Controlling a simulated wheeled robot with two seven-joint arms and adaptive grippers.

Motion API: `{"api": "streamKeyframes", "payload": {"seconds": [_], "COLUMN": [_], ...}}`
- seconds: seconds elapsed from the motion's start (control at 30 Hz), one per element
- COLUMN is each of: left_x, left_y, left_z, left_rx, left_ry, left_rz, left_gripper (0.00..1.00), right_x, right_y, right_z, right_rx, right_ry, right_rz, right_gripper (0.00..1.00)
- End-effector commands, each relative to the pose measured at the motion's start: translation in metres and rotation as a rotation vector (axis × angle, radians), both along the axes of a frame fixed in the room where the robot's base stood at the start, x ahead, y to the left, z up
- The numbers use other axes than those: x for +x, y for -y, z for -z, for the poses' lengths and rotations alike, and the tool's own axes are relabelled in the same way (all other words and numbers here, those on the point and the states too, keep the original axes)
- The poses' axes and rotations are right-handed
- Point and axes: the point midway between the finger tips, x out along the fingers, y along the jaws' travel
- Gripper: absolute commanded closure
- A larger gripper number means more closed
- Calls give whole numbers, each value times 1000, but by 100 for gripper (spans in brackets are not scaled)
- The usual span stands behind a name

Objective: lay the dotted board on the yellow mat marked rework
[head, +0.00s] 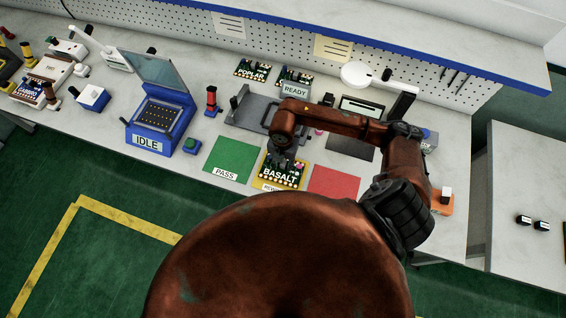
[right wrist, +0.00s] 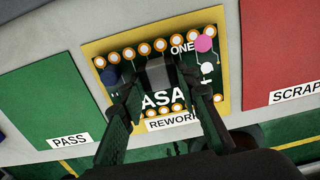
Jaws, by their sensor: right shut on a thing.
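The dotted board, a dark green board lettered BASALT (head: 281,174), is over the yellow rework mat (head: 271,187) in the head view. In the right wrist view the board (right wrist: 210,72) shows a pink dot at its upper right and a row of orange-rimmed holes. The mat (right wrist: 170,26) shows around it, with its REWORK label in front. My right gripper (head: 283,153) is shut on the board, reaching down from above; its fingers (right wrist: 160,84) cover part of the lettering. Whether the board touches the mat I cannot tell. My left gripper is not in view.
A green PASS mat (head: 233,157) lies left of the yellow mat, and a red SCRAP mat (head: 334,183) lies right. A blue tester marked IDLE (head: 160,112) stands further left with its lid up. A POPLAR board (head: 252,70) and a READY sign (head: 295,90) are behind.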

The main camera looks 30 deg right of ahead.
Motion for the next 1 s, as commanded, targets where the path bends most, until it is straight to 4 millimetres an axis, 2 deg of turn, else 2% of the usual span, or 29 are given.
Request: {"api": "streamKeyframes", "payload": {"seconds": [0.67, 0.7, 1.0], "left_x": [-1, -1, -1], "left_y": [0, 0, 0], "left_z": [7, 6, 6], "left_rx": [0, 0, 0], "left_ry": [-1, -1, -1], "left_rz": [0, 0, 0], "left_gripper": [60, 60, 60], "right_x": [0, 0, 0], "right_y": [0, 0, 0], "right_z": [10, 10, 9], "right_rx": [0, 0, 0], "right_ry": [0, 0, 0], "right_rz": [0, 0, 0], "right_gripper": [100, 69, 50]}}
